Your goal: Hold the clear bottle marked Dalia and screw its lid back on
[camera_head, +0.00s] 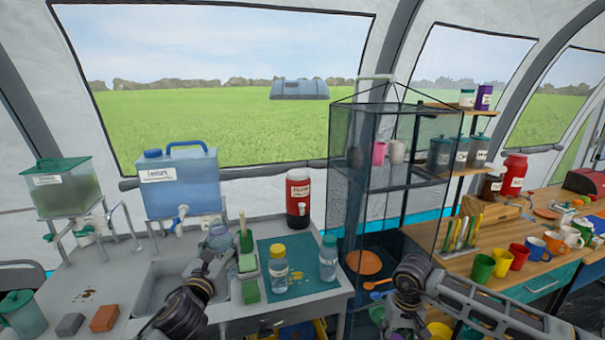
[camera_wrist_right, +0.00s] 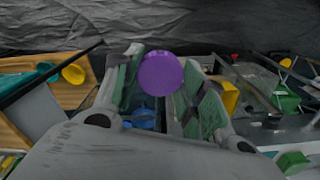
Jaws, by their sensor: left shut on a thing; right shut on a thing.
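A clear bottle (camera_head: 219,237) is at my left gripper (camera_head: 222,258), by the sink in the head view. The left gripper is shut on it and hides its lower part. No lid shows on its top, and I cannot read a name on it. A round purple lid (camera_wrist_right: 160,73) sits between the fingers of my right gripper (camera_wrist_right: 162,88) in the right wrist view. The right gripper is shut on the lid. In the head view my right arm is at the lower right, apart from the bottle, and its fingers are not clearly visible.
A yellow-lidded bottle (camera_head: 278,270) and a teal-lidded bottle (camera_head: 328,260) stand on a green mat (camera_head: 300,248) right of the left gripper. A blue water container (camera_head: 182,185) and a red jug (camera_head: 298,200) stand behind. A mesh-sided shelf (camera_head: 385,185) rises between the counters.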

